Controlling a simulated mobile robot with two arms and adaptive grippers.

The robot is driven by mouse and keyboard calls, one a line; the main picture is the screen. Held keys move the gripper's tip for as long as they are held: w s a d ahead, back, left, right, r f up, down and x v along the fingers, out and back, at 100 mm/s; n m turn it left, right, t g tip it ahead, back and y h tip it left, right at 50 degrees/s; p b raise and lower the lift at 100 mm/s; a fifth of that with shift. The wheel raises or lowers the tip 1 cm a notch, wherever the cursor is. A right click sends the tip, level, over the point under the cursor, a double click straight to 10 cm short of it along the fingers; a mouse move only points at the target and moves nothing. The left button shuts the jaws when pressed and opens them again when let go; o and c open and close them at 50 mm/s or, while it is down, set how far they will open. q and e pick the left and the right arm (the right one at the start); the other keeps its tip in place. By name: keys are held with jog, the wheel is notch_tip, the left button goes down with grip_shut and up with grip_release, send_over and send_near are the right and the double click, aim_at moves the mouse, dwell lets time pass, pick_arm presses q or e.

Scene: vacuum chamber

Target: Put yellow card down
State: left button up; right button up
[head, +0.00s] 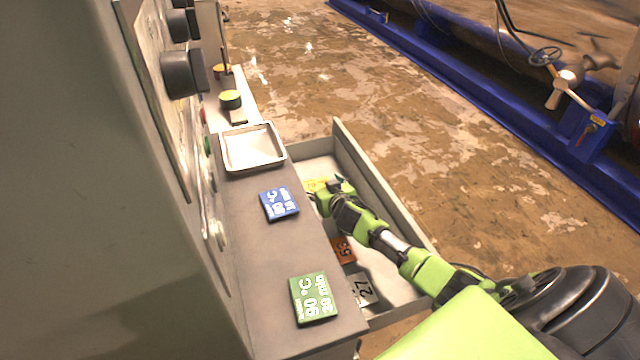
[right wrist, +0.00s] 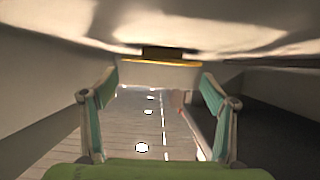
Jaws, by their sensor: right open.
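The yellow card (head: 316,184) lies inside the open drawer near its far end, partly hidden by my right gripper (head: 326,192). My right gripper reaches into the drawer right at the card. In the right wrist view the two fingers (right wrist: 160,88) are spread apart. A pale flat piece with a thin yellow edge (right wrist: 160,62) shows between the fingertips; I cannot tell if the fingers touch it. My left gripper is not in view.
The drawer (head: 380,195) also holds an orange card (head: 343,250) and a pale card (head: 362,288). On the grey counter (head: 255,245) lie a blue card (head: 279,203), a green card (head: 313,298) and a white tray (head: 252,168). A panel with knobs (head: 180,73) rises at left.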

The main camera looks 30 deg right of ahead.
jog(key=shift+r, duration=0.1)
jog(key=shift+r+p, duration=0.3)
jog(key=shift+p, duration=0.05)
jog(key=shift+r+p, duration=0.5)
jog(key=shift+r, duration=0.05)
jog(key=v, duration=1.1)
jog(key=shift+s+f, duration=0.1)
jog(key=shift+f, duration=0.2)
jog(key=shift+s+a+r, duration=0.15)
jog(key=shift+s+r, duration=0.05)
jog(key=shift+s, duration=0.15)
